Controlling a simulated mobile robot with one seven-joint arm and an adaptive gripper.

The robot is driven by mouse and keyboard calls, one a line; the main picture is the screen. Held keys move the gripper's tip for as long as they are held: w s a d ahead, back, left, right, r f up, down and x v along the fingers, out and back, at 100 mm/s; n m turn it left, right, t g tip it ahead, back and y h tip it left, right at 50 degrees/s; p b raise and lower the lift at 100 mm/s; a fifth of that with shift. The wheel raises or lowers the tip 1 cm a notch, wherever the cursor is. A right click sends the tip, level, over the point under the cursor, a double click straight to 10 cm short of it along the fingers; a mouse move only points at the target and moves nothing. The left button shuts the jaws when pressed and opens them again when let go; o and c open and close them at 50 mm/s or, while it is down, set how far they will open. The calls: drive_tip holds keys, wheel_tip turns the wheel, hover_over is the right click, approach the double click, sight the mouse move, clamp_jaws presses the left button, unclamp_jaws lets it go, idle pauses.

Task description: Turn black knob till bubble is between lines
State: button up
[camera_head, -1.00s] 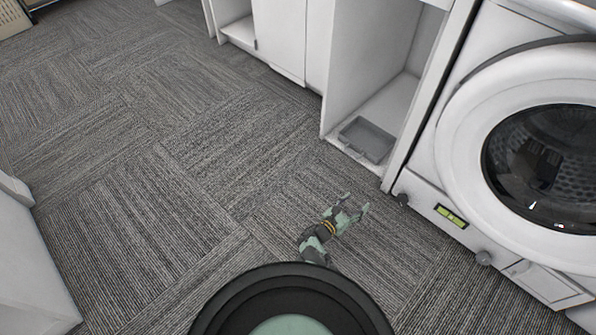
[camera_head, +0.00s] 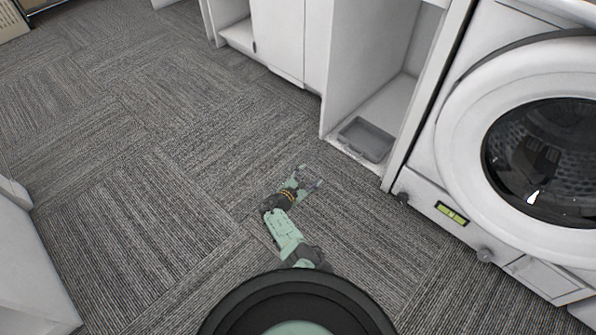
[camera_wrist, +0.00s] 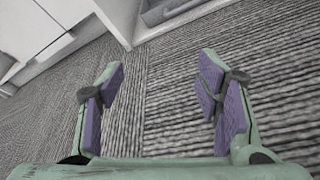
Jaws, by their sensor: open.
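The washing machine's lower front panel holds a level vial (camera_head: 451,214) with yellow-green liquid. The bubble and lines are too small to tell apart. A black knob (camera_head: 402,199) sits to the left of the vial, low on the panel. A grey knob (camera_head: 485,255) sits to its right. My gripper (camera_head: 312,177) is open and empty above the carpet, left of the washer and clear of both knobs. In the wrist view my gripper (camera_wrist: 165,95) shows its two purple-padded fingers wide apart over bare carpet. Neither knob nor the vial shows there.
The washer door (camera_head: 545,150) is round and closed. An open white cabinet (camera_head: 395,95) stands left of the washer, with a grey tray (camera_head: 367,138) on its floor. White cabinet doors (camera_head: 278,40) stand further back. The carpet (camera_head: 150,130) in the middle is clear.

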drive_tip(key=shift+m+y, duration=0.5)
drive_tip(key=shift+w+a+r, duration=0.3)
drive_tip(key=shift+a+r, duration=0.05)
drive_tip(key=shift+a, duration=0.45)
drive_tip(key=shift+w+a+r, duration=0.35)
drive_tip(key=shift+a, duration=0.45)
drive_tip(key=shift+w+a+r, duration=0.3)
drive_tip(key=shift+a+r, duration=0.05)
drive_tip(key=shift+a, duration=0.45)
